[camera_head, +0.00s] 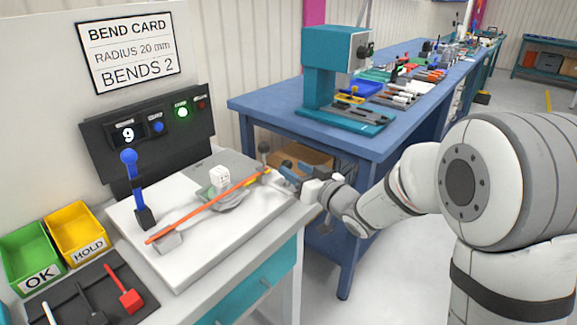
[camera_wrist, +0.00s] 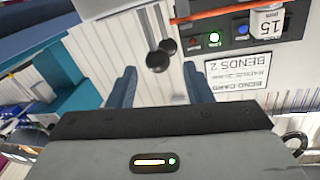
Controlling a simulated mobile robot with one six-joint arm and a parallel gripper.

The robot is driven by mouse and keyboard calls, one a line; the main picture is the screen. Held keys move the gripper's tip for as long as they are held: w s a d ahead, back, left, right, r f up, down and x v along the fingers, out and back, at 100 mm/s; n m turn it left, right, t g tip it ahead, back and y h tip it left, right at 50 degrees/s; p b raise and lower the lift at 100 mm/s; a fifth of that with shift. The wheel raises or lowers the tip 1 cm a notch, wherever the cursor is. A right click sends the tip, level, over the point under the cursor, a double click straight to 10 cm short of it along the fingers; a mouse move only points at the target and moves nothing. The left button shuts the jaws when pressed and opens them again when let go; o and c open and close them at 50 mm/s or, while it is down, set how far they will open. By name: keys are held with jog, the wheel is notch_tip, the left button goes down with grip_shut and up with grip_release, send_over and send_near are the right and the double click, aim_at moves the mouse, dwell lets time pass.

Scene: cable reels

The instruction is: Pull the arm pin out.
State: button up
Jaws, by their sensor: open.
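A dark ball-topped pin (camera_head: 264,147) stands at the far right end of the bending fixture, near the end of an orange rod (camera_head: 205,206). I take it for the arm pin, but cannot confirm that. My gripper (camera_head: 284,172) is just right of it, with its blue fingers pointing toward the fixture. In the wrist view the fingers (camera_wrist: 160,82) are spread apart with nothing between them. Two dark round knobs (camera_wrist: 157,62) show ahead of the fingertips, roughly centred between them; which one is the pin is unclear. The pin's lower part is hard to make out.
A white block (camera_head: 220,178) sits mid-fixture and a blue-handled lever (camera_head: 130,170) stands at left. The control panel (camera_head: 150,130) shows 9 and a lit green lamp. Bins (camera_head: 77,235) are at left. A blue bench (camera_head: 270,105) is behind my arm.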

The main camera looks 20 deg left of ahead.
jog(key=shift+v, duration=1.9)
jog(key=shift+a, duration=0.1)
